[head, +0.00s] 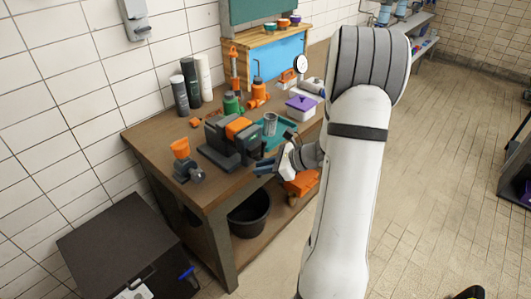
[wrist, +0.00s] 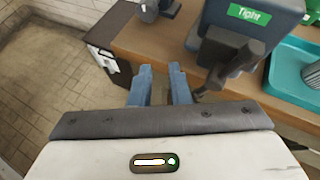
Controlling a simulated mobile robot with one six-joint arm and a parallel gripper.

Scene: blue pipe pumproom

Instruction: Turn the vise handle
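The vise (head: 228,146), dark grey with an orange part on top, stands on the workbench near its front edge. In the wrist view the vise (wrist: 262,32) is at the upper right, cut off by the frame, with a green label reading "Tight". A dark bar that looks like the vise handle (wrist: 214,76) hangs from its front, just right of my fingers. My gripper (wrist: 160,70) has two blue fingers apart with nothing between them. In the head view my gripper (head: 265,167) is at the bench's front edge, close to the vise; my arm hides some of the bench.
The wooden workbench (head: 150,133) holds an orange cup (head: 180,148), a teal tray (head: 286,126) with a metal cup (head: 270,123), and a purple-lidded box (head: 301,104). A black bucket (head: 250,215) is underneath. A dark cabinet (head: 115,240) stands at left.

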